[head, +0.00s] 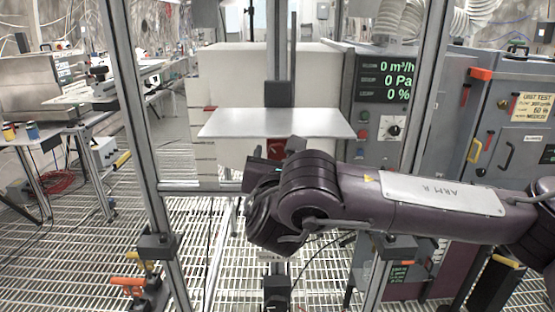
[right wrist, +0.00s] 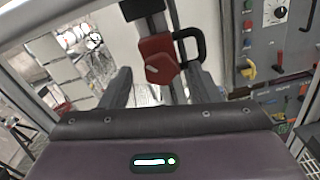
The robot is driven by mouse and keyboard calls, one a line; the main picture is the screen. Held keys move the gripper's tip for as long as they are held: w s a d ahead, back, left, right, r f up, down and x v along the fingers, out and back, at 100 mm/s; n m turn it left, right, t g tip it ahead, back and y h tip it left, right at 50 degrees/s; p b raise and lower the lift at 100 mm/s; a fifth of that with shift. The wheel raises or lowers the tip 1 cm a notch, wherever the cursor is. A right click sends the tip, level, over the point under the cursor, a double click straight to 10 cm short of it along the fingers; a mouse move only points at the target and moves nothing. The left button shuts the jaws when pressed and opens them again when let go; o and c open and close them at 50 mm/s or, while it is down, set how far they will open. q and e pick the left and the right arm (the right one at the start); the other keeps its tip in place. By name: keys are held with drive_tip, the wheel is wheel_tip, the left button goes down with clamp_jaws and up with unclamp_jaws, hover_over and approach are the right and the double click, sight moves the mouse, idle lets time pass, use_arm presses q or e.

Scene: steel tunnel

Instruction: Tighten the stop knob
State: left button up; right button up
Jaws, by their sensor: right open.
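A red block with a black loop handle (right wrist: 188,42), which looks like the stop knob (right wrist: 158,58), is on a dark upright post in the right wrist view. In the head view a small patch of red (head: 276,149) shows below the white plate, mostly behind my right gripper (head: 272,158). In the right wrist view the right gripper (right wrist: 157,73) is open, with one finger on each side of the red block. I cannot tell whether the fingers touch it. My left gripper is out of view.
A flat white plate (head: 277,123) stands just above the right gripper. Metal frame posts (head: 133,100) rise on both sides, with a crossbar (head: 200,186) at left. A control panel (head: 388,90) stands behind the right arm. An orange-handled clamp (head: 128,282) sits low at left.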

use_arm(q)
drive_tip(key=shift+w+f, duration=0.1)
use_arm(e)
drive_tip(key=shift+w, duration=0.4)
